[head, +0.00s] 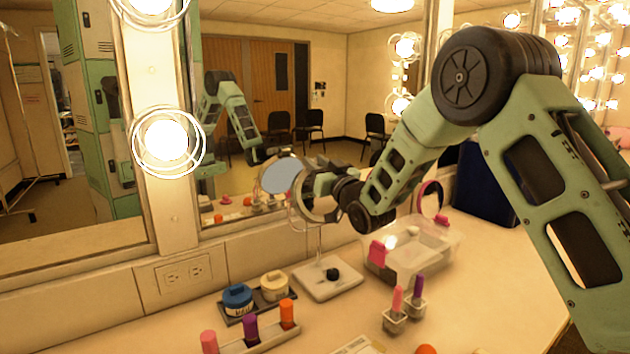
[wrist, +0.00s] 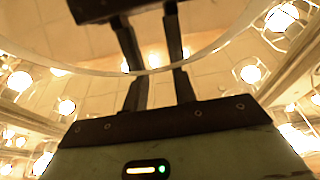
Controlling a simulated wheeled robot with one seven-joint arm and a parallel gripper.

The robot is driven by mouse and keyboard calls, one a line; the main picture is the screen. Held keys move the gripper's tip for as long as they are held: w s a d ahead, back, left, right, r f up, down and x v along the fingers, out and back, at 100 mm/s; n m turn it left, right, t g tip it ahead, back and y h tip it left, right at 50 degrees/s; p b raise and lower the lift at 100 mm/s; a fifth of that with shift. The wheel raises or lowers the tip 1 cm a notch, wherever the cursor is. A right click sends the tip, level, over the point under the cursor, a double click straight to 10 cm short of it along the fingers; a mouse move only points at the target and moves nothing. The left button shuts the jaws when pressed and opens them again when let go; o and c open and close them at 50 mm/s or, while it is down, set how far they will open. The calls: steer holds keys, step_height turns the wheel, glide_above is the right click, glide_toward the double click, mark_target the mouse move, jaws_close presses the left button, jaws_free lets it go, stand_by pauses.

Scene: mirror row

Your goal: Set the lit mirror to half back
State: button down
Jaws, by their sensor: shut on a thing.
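A round tilting mirror (head: 283,176) stands on a thin stem over a pale square base (head: 318,284) with a black knob (head: 332,274). Its disc is tilted, and my gripper partly covers its frame. My gripper (head: 305,182) is at the mirror's right side in the head view. In the wrist view, the fingers (wrist: 153,68) are close together at the curved rim (wrist: 215,45), shut on it. The mirror face there reflects bulbs and my gripper. A second round mirror with a pink frame (head: 430,199) stands behind the clear bin, apart from my gripper.
A clear bin (head: 415,252) with a pink clip is right of the base. Lipstick holders (head: 404,313), blue and cream jars (head: 238,299) and a rack of coloured tubes (head: 262,340) stand in front. The wall mirror (head: 270,100) is close behind.

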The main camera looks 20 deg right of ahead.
steer(key=shift+s+d+t+b, duration=0.1)
steer(key=shift+s+t+b, duration=0.25)
steer(key=shift+b, duration=0.45)
steer(key=shift+w, duration=0.1)
steer(key=c, duration=1.1)
jaws_free()
steer(key=b+v, duration=0.3)
steer(key=v, duration=1.4)
steer(key=shift+d+f, duration=0.1)
steer(key=shift+d, duration=0.05)
